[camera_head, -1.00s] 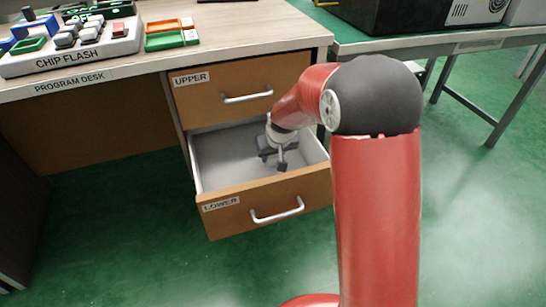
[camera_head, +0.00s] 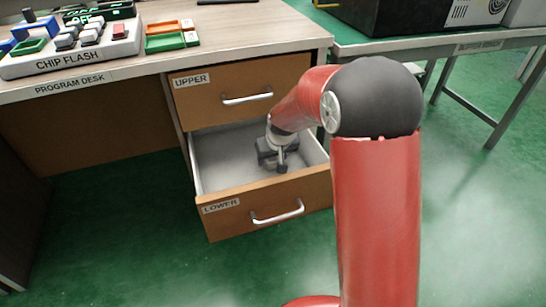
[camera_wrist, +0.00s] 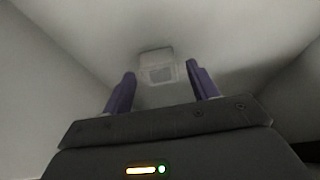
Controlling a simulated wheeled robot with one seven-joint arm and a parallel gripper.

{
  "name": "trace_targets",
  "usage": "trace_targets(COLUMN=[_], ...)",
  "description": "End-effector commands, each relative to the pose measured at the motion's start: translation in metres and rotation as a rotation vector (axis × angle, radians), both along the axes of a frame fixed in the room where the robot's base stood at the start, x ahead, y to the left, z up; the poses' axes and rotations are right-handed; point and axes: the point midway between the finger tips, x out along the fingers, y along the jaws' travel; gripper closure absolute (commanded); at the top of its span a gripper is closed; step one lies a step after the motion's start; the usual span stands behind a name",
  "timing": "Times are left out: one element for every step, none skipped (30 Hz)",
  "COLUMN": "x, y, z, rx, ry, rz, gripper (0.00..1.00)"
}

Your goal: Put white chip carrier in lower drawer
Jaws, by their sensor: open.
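The lower drawer (camera_head: 221,168) is pulled open, and its pale inside shows. My gripper (camera_head: 281,167) is down inside the drawer, toward its right part. In the wrist view my gripper (camera_wrist: 161,88) has its two purple fingers spread apart with nothing between them. The white chip carrier (camera_wrist: 156,66) lies on the drawer floor, beyond the fingertips and roughly centred between them. It looks apart from both fingers. In the head view the carrier cannot be made out, as my gripper and wrist cover that area.
The upper drawer (camera_head: 226,90) is shut just above my wrist. The lower drawer's front panel (camera_head: 266,202) and side walls surround my gripper. The desk top (camera_head: 240,30) holds a chip flash unit (camera_head: 75,48) and orange and green carriers (camera_head: 172,35).

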Motion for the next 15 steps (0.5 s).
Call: trace_targets(x=[-0.002, -0.004, -0.007, -0.010, -0.012, -0.015, -0.018, -0.021, -0.024, -0.026, -0.028, -0.031, -0.033, -0.035, -0.036], y=[-0.001, -0.001, -0.002, -0.003, -0.004, -0.005, -0.005, -0.006, -0.007, -0.008, -0.008, -0.009, -0.010, -0.010, -0.011], z=[0.010, 0.015, 0.023, 0.028, 0.035, 0.043, 0.049, 0.056, 0.064, 0.069, 0.074, 0.081, 0.085, 0.090, 0.094], rx=[0.001, 0.001, 0.001, 0.000, 0.000, 0.000, 0.000, 0.000, 0.000, 0.000, 0.000, 0.000, 0.000, 0.000, 0.000], ry=[-0.004, -0.004, -0.006, -0.005, -0.005, -0.005, -0.005, -0.005, -0.005, -0.004, -0.004, -0.004, -0.003, -0.003, -0.003], rz=[0.000, 0.000, 0.000, 0.000, 0.000, 0.000, 0.000, 0.000, 0.000, 0.000, 0.000, 0.000, 0.000, 0.000, 0.000], gripper=[0.41, 0.41, 0.41, 0.41, 0.41, 0.41, 0.41, 0.41, 0.41, 0.41, 0.41, 0.41, 0.41, 0.41, 0.41])
